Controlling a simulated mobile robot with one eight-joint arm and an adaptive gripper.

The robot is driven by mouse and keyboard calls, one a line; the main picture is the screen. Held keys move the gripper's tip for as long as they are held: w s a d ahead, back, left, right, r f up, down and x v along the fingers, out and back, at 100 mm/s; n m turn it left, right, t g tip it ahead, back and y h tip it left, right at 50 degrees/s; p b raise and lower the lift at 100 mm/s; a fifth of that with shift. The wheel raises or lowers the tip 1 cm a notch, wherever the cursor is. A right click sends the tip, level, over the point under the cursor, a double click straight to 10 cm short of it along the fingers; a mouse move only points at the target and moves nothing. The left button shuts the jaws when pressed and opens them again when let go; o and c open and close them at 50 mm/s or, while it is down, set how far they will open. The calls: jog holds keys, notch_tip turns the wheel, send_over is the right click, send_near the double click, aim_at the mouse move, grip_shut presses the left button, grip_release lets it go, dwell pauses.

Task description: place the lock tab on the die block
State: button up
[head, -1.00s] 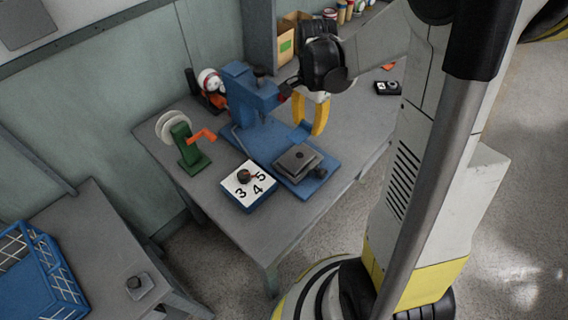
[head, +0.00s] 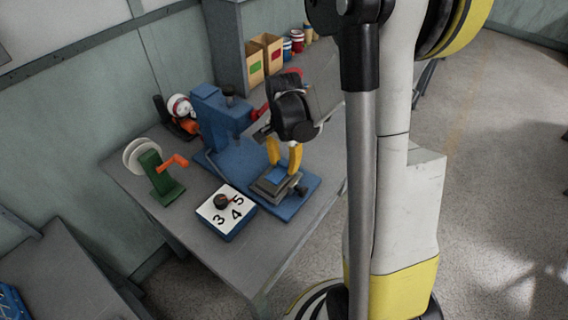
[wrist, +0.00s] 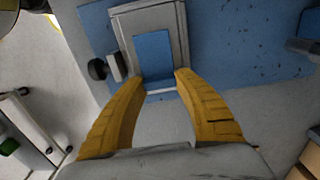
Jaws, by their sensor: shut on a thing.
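The lock tab appears to be the flat blue plate (wrist: 152,58) between my yellow fingertips; a bit of blue also shows there in the head view (head: 280,173). My gripper (wrist: 160,77) is shut on it, pointing down over the grey die block (wrist: 124,22). In the head view, my gripper (head: 284,167) is at the die block (head: 264,190), near the front of the blue press base. The tab lies within the block's outline in the wrist view. I cannot tell whether it touches the block. A dark knob (wrist: 97,69) sticks out from the block's side.
The blue press (head: 208,115) stands behind the block on its base plate (head: 303,203). A white-topped box with numbers (head: 222,218) and a green stand with an orange crank (head: 160,178) are to the left. Bins (head: 267,50) stand at the back.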

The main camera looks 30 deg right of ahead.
aim_at(284, 163)
jog(key=o, duration=0.8)
jog(key=shift+r, duration=0.1)
notch_tip(284, 163, up, 12)
jog(key=p, duration=0.5)
jog(key=s+a+r+n+t, duration=0.7)
jog(key=s+a+r+n, duration=0.3)
jog(key=a+n, duration=0.3)
jog(key=shift+s+a+n, duration=0.25)
jog(key=shift+s+n, duration=0.15)
jog(key=shift+n, duration=0.1)
